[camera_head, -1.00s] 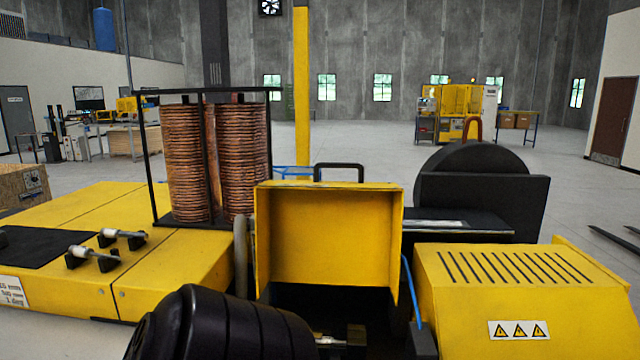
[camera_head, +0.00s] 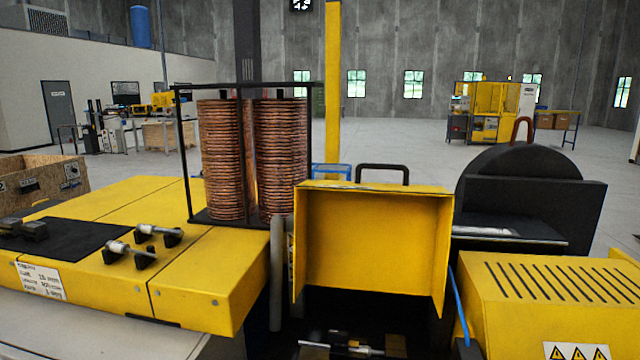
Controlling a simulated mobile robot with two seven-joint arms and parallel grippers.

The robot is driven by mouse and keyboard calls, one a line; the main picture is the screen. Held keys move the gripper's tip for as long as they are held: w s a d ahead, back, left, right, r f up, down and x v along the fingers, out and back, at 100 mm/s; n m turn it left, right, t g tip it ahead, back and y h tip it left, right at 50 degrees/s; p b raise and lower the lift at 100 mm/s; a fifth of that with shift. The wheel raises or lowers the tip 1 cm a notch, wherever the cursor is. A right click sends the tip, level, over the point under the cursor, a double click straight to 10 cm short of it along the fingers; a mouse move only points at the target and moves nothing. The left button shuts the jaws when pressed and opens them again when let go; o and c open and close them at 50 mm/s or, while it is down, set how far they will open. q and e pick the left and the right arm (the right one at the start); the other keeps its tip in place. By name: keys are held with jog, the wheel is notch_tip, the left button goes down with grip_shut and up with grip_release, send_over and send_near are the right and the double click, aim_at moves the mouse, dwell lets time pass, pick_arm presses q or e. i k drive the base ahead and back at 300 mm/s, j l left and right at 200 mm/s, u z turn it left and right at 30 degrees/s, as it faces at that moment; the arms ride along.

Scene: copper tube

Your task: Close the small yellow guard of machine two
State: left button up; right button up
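The small yellow guard (camera_head: 375,240) stands raised in the middle of the head view. Its hollow inner side faces me, and a black handle (camera_head: 382,170) shows behind its top edge. Below it is a dark opening with a metal shaft and small fittings (camera_head: 350,347). The yellow machine body with black slots (camera_head: 530,290) is to the right of the guard. Neither of my grippers is in view.
A yellow bench (camera_head: 200,270) with metal fittings is at the left. A black rack (camera_head: 180,150) of copper coils (camera_head: 225,160) stands behind it. A black rounded housing (camera_head: 525,180) is behind right. A wooden crate (camera_head: 70,180) is far left. Open floor lies beyond.

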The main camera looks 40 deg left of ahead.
aim_at(356, 235)
jog(key=u, duration=1)
jog(key=k+l+u, duration=0.35)
jog(key=i+l, duration=0.05)
jog(key=l, duration=0.05)
